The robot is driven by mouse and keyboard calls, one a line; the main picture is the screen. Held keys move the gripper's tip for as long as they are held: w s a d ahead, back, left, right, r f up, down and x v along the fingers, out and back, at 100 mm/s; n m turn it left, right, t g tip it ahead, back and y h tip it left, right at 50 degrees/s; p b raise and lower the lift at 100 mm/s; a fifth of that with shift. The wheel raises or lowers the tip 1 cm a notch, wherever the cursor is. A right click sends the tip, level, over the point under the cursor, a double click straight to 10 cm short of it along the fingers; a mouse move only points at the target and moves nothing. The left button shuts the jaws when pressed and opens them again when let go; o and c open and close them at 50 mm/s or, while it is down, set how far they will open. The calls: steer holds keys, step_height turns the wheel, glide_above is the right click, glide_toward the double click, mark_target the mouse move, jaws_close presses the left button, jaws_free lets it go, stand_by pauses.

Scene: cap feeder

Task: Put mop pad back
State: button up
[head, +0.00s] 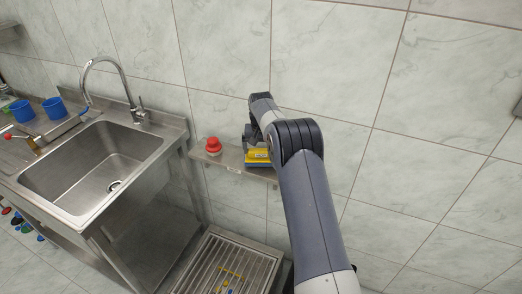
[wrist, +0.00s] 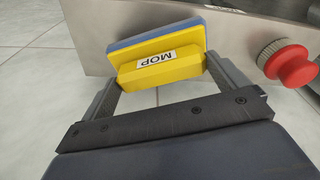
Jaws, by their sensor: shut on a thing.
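The mop pad (wrist: 160,62) is a yellow block with a blue layer and a white label reading MOP, upside down in the wrist view. My gripper (wrist: 158,75) is shut on it, with one finger at each side of the yellow part. In the head view the mop pad (head: 257,157) shows at the steel wall shelf (head: 232,169), below my gripper (head: 255,140), which my arm partly hides. I cannot tell whether the pad touches the shelf.
A red mushroom button (head: 213,146) stands on the shelf left of the pad; it also shows in the wrist view (wrist: 291,65). A steel sink (head: 95,165) with a tap is at left. A floor grate (head: 230,265) lies below. Tiled wall stands behind.

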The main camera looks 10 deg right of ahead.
mark_target(261, 160)
steer(key=shift+f, duration=0.8)
steer(key=shift+f, duration=0.2)
steer(key=o, duration=0.6)
steer(key=shift+r, duration=0.15)
step_height(261, 160, up, 12)
steer(key=s+b, duration=0.1)
steer(key=shift+s+a+b, duration=0.2)
steer(key=shift+s+b, duration=0.1)
steer(key=shift+s, duration=0.05)
